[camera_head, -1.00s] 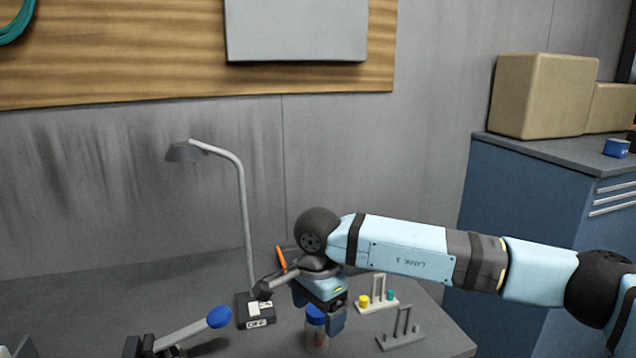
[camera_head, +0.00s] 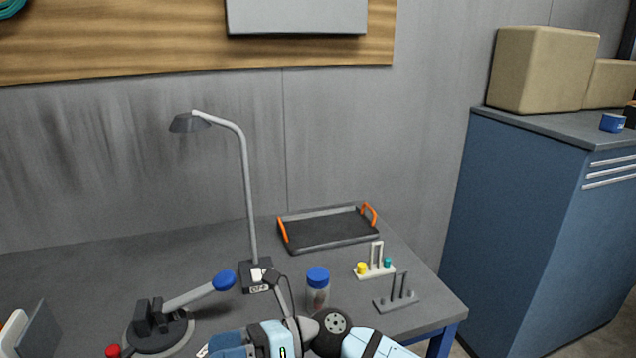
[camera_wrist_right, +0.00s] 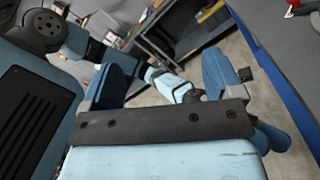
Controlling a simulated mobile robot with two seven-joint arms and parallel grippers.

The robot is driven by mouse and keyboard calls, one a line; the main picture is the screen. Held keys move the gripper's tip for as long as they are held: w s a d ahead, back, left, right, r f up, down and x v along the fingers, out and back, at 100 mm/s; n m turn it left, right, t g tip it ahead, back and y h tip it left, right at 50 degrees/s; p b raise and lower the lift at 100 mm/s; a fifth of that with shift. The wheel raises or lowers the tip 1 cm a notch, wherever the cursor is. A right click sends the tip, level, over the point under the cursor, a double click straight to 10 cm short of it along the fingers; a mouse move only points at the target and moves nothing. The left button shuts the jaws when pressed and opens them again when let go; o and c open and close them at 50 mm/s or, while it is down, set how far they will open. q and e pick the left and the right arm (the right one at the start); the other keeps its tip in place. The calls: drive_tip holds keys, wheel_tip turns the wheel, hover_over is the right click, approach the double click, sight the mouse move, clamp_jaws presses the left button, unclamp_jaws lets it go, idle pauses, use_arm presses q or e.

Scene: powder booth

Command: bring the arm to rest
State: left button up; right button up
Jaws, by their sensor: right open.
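My right arm (camera_head: 335,335) shows at the bottom middle of the head view, low at the front of the grey table. The hand end lies at the bottom edge and is partly cut off. In the right wrist view my right gripper (camera_wrist_right: 168,68) has its two blue fingers wide apart, with nothing between them. A clear jar with a blue lid (camera_head: 318,288) stands upright on the table, just behind the arm and apart from the fingers. My left gripper is not in view.
A desk lamp (camera_head: 245,190) stands mid-table. A black tray with orange handles (camera_head: 330,229) lies behind the jar. Two small peg stands (camera_head: 375,269) (camera_head: 397,302) are at right. A clamp-like device with a blue-knobbed lever (camera_head: 160,325) is at left. A blue cabinet (camera_head: 530,220) stands right.

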drive_tip(key=w+d+f+m+t+h, duration=0.25)
drive_tip(key=d+f+m+t, duration=0.45)
drive_tip(key=m+t, duration=0.75)
drive_tip(key=w+d+f+m+t+h, duration=0.25)
drive_tip(key=d+f+m+t, duration=0.45)
drive_tip(key=m, duration=1.2)
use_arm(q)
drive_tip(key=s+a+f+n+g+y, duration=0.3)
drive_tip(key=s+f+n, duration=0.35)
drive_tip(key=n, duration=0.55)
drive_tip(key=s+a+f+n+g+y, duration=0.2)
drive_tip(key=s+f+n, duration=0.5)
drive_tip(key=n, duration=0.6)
use_arm(e)
drive_tip(key=s+d+f+m+g+h, duration=0.5)
drive_tip(key=s+d+f+m+h, duration=0.5)
drive_tip(key=s+d+f+m, duration=0.65)
use_arm(q)
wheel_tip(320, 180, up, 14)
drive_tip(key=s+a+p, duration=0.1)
drive_tip(key=p, duration=1.2)
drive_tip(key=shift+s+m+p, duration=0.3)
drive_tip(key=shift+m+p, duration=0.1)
use_arm(e)
wheel_tip(320, 180, up, 11)
drive_tip(key=d+n, duration=0.2)
drive_tip(key=shift+d+t, duration=0.25)
drive_tip(key=shift+t, duration=0.1)
drive_tip(key=shift+s, duration=0.1)
